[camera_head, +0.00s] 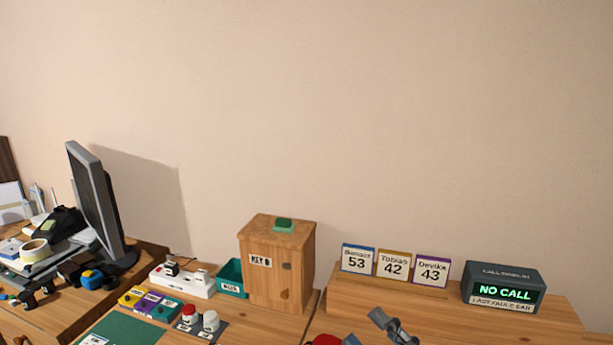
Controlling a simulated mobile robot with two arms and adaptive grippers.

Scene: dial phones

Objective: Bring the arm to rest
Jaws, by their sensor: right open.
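My right gripper (393,326) shows at the bottom edge of the head view, right of centre. Its grey fingers are apart and I see nothing between them. It is in front of the wooden shelf with the name cards, and the rest of the arm is cut off by the frame. My left gripper is not in the view. A red thing (326,340), partly cut off by the bottom edge, shows to the left of the right gripper.
A wooden box marked KEY B (253,279) stands left of the shelf (450,305). A monitor (91,200) and coloured blocks (149,303) are at left.

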